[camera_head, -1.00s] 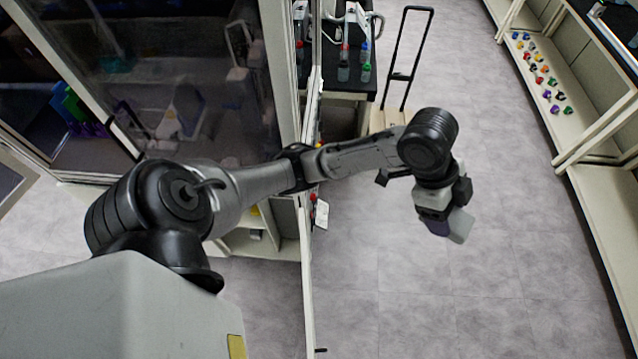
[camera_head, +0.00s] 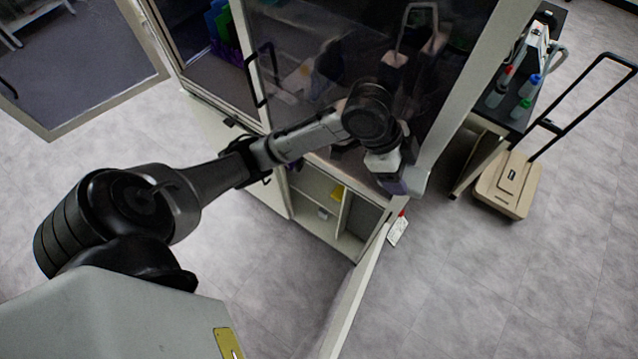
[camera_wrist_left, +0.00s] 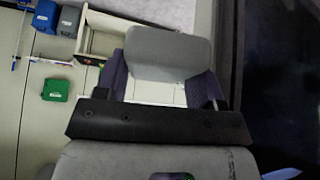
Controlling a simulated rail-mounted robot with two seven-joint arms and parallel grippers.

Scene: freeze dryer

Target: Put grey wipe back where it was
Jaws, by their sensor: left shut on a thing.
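The grey wipe (camera_wrist_left: 168,52) is a light grey pad with rounded corners. It sits between the purple fingers of my left gripper (camera_wrist_left: 162,88) in the left wrist view, and the gripper is shut on it. In the head view my left gripper (camera_head: 397,178) shows in front of the tall glass-fronted cabinet, near its right edge. The wipe (camera_head: 415,181) shows as a pale block at the gripper's tip. My right gripper is in neither view.
An open door panel (camera_head: 352,300) sticks out below. A hand cart (camera_head: 507,185) stands right, beside a black bench (camera_head: 548,28) with bottles. The wrist view shows a green box (camera_wrist_left: 56,90).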

